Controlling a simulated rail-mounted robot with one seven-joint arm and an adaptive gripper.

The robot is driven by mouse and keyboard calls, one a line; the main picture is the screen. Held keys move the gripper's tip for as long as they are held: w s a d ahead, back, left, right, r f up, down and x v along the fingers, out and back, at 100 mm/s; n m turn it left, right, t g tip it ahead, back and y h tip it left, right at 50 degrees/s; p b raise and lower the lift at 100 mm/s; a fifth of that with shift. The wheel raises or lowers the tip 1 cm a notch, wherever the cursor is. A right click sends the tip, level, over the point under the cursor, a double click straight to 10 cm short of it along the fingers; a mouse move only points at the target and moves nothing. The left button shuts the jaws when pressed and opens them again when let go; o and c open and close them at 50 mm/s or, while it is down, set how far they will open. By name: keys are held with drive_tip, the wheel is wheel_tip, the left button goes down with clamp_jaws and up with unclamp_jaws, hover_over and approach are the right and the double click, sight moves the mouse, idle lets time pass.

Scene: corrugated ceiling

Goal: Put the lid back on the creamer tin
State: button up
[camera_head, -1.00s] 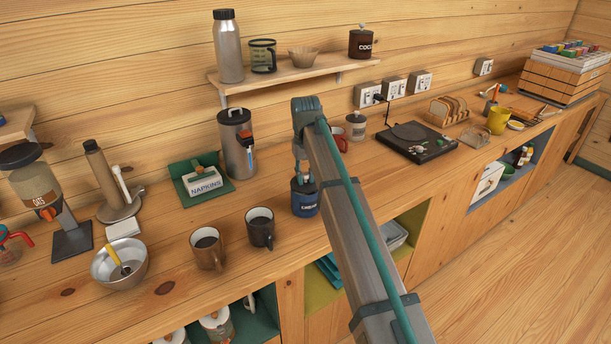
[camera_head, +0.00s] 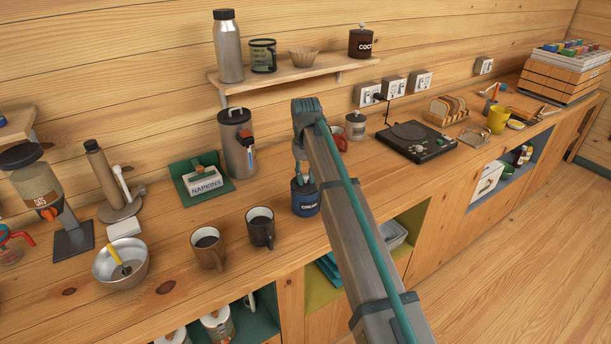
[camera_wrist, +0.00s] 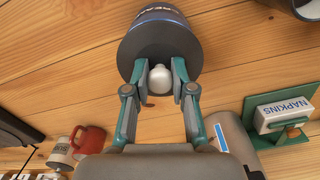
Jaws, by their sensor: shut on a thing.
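The creamer tin (camera_head: 305,203) is a dark blue can with a pale label on the wooden counter. Its dark lid (camera_wrist: 160,50) shows in the wrist view on top of the tin, with a pale round knob (camera_wrist: 160,78) in its middle. My gripper (camera_head: 302,182) points down over the tin. In the wrist view my gripper (camera_wrist: 160,86) has its two fingers closed around the knob. The lid appears to be at the tin's top; whether it is fully seated I cannot tell. My arm hides part of the counter to the right.
Two dark coffee mugs (camera_head: 207,248) (camera_head: 260,228) stand left of the tin. A steel flask (camera_head: 237,145) and a napkin holder (camera_head: 203,182) are behind. A red mug (camera_wrist: 90,140) and a sugar jar (camera_head: 356,126) stand behind my arm. Counter around the tin is clear.

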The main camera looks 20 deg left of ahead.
idle(0.4)
drive_tip(key=o, duration=1.5)
drive_tip(key=shift+r, duration=0.1)
drive_tip(key=shift+r+p, duration=2.05)
drive_tip(key=shift+r, duration=1.4)
clamp_jaws()
drive_tip(key=shift+f+b, duration=0.35)
drive_tip(key=shift+f, duration=1.05)
drive_tip(key=shift+f, duration=0.7)
